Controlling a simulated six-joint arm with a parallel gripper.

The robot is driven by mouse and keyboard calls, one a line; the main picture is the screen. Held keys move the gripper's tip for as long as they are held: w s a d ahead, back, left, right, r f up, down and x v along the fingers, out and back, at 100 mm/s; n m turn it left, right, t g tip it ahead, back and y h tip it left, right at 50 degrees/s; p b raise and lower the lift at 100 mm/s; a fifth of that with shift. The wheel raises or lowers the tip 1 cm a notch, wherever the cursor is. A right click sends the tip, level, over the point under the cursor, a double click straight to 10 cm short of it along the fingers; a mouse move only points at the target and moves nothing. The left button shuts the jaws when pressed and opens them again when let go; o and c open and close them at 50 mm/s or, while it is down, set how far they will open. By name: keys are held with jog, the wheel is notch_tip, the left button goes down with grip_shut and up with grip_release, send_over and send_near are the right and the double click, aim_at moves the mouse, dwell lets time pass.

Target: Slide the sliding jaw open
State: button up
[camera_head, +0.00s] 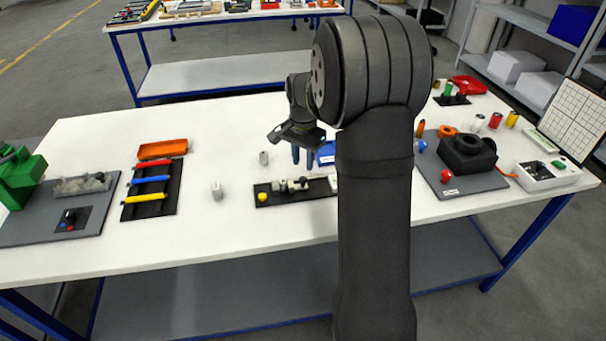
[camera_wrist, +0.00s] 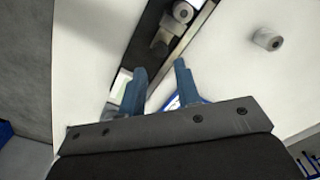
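A fixture on a long black base (camera_head: 318,196) lies at the front middle of the white table. It carries pale blocks (camera_head: 291,185) and a yellow knob (camera_head: 263,197) at its left end. One of these blocks may be the sliding jaw; I cannot tell which. My arm hides the fixture's right end. My gripper (camera_head: 303,156) is above the table behind the fixture, its blue fingers pointing down. In the wrist view my gripper (camera_wrist: 160,78) has its fingers apart with nothing between them. The black base (camera_wrist: 147,50) with pale parts (camera_wrist: 182,12) runs beyond the fingertips, apart from them.
Small grey pieces (camera_head: 217,191) (camera_head: 263,158) stand left of and behind the fixture. A rack of coloured bars (camera_head: 150,182) and an orange tray (camera_head: 163,149) lie further left. A black block (camera_head: 467,152) on a grey mat stands right. Bare table surrounds the small grey pieces.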

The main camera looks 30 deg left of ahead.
aim_at(303, 178)
notch_tip(303, 178, down, 6)
dwell(0.4)
